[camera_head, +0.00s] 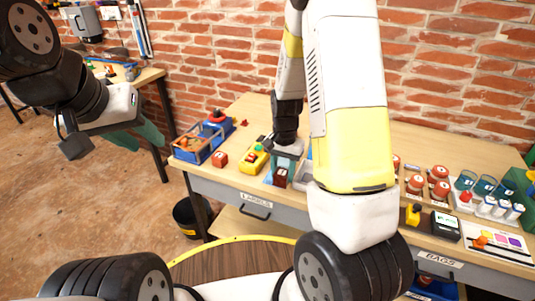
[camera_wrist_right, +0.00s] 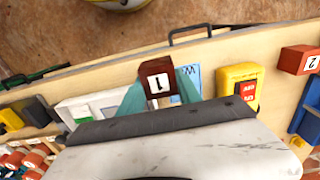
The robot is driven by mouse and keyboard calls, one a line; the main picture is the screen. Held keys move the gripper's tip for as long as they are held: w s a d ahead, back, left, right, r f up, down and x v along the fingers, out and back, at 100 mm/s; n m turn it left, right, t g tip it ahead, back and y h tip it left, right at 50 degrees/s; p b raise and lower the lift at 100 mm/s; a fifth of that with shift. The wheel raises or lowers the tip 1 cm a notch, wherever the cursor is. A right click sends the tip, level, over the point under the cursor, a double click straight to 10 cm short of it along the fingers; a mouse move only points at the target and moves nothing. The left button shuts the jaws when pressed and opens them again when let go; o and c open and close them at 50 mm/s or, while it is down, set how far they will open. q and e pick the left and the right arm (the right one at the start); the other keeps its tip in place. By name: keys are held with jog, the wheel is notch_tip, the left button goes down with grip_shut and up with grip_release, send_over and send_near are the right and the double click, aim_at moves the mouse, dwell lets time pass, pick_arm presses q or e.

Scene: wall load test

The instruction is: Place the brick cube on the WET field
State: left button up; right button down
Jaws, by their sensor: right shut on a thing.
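A red-brown brick cube (camera_wrist_right: 156,78) with a "1" on its face is between the teal fingers of my right gripper (camera_wrist_right: 160,93). In the head view the cube (camera_head: 281,176) shows below my right gripper (camera_head: 284,164), near the front edge of the bench.
A second red cube marked "2" (camera_wrist_right: 298,60), also in the head view (camera_head: 220,159), stands beyond a yellow box with red buttons (camera_head: 254,158). A blue bin (camera_head: 193,154) is further left. White trays, red-capped jars and a brick wall flank the arm.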

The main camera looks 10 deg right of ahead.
jog(key=w, duration=0.7)
jog(key=shift+w+f, duration=0.3)
jog(key=shift+f, duration=1.8)
jog(key=shift+f, duration=0.1)
jog(key=c, duration=0.8)
grip_release()
jog(key=shift+c, duration=0.2)
